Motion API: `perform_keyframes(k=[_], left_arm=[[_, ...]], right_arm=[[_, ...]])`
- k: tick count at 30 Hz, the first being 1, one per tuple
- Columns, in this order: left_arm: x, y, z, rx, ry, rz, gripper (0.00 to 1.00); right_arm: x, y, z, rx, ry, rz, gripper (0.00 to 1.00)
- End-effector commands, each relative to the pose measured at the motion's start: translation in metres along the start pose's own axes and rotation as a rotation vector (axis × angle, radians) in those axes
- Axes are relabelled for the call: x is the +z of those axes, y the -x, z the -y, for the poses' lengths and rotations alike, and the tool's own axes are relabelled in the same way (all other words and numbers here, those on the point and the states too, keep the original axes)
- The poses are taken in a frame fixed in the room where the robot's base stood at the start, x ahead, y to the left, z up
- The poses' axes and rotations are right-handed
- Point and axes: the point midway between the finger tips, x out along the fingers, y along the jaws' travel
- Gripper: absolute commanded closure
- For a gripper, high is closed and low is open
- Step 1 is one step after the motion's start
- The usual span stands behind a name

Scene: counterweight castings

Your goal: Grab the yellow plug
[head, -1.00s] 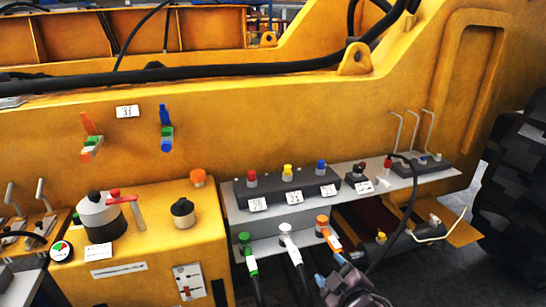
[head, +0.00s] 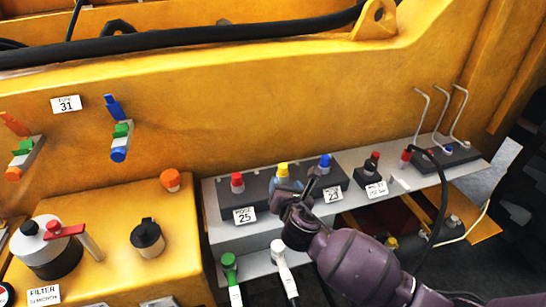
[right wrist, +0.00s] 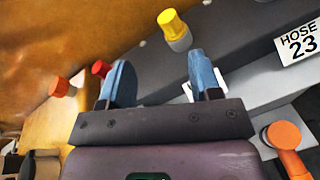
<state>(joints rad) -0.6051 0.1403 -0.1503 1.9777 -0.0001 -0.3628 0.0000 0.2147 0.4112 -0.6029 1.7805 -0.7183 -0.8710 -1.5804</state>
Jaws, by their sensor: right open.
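The yellow plug (head: 282,170) stands upright on the dark raised block (head: 258,200) between a red and a blue plug. It also shows in the right wrist view (right wrist: 173,24), with a grey lower part, just beyond my fingertips. My right gripper (head: 297,187) is in front of the plug, its fingers partly covering the plug's lower part. In the right wrist view its two blue fingers (right wrist: 161,72) are apart with nothing between them. My left gripper is not in view.
The red plug (head: 237,181) and blue plug (head: 324,163) flank the yellow one. Hose connectors, green (head: 229,264) and white (head: 278,249), hang below the shelf. An orange connector (right wrist: 284,137) is at the lower right of the wrist view. A black cable (head: 443,195) loops at right.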

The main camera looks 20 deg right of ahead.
Motion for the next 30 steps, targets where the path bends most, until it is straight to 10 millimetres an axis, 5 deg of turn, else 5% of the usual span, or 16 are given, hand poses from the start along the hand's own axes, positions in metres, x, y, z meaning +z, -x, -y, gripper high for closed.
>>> perform_keyframes(k=[9,30], left_arm=[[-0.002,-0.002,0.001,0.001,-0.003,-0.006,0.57],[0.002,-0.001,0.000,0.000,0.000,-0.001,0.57]], right_arm=[[0.003,-0.001,0.009,-0.057,0.323,0.015,0.42],[0.005,-0.066,0.011,-0.056,0.337,0.014,0.42]])
